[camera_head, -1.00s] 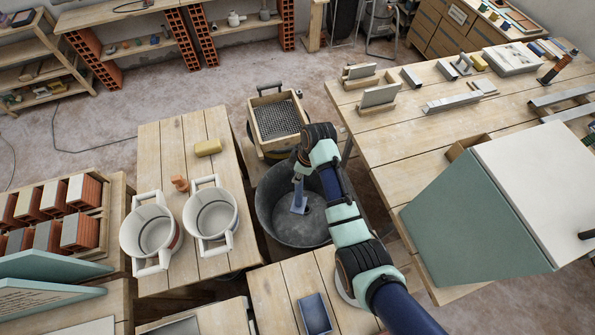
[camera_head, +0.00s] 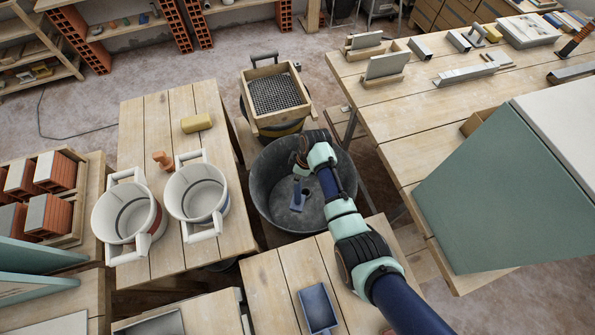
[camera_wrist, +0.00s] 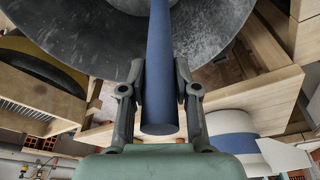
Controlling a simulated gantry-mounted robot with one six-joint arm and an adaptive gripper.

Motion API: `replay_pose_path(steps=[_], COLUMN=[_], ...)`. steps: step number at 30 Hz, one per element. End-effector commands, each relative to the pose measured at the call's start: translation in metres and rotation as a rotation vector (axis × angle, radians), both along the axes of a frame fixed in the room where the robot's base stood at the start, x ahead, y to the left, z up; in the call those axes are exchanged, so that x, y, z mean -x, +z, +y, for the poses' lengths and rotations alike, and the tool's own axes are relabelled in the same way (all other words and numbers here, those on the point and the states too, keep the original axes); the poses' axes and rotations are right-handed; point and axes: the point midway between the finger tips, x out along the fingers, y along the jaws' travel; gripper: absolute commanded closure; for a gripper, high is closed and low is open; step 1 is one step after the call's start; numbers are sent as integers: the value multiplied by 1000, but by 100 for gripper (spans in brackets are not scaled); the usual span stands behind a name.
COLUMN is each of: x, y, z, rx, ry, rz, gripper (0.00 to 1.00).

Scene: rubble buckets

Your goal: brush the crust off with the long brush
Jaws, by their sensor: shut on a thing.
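My gripper (camera_wrist: 158,85) is shut on the blue handle of the long brush (camera_wrist: 158,40), with one finger on each side and the handle's butt end toward the wrist camera. In the head view my gripper (camera_head: 298,166) is over the dark grey tub (camera_head: 262,195), largely hidden behind my wrist. The brush's blue lower part (camera_head: 297,197) shows inside the tub; I cannot tell whether it touches the bottom. Pale grey patches mark the tub's inner surface (camera_wrist: 215,30) in the wrist view. No separate lump of crust can be made out.
Two white two-handled buckets (camera_head: 128,212) (camera_head: 196,192) stand on the left table, with a yellow sponge (camera_head: 196,123) and an orange-brown knobbed piece (camera_head: 163,160). A framed sieve (camera_head: 273,96) sits behind the tub. A blue tray (camera_head: 318,308) lies in front. A large green-sided box (camera_head: 500,195) stands at right.

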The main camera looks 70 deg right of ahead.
Motion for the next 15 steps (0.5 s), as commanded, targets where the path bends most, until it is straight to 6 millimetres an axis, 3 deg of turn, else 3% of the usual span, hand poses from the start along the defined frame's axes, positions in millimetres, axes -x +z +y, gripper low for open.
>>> replay_pose_path(steps=[1,6,15], x=[0,0,0], y=[-17,-50,-94], z=[0,0,0], rx=[-1,-1,0], ry=[0,0,0], rz=[0,0,0], gripper=[100,100,100])
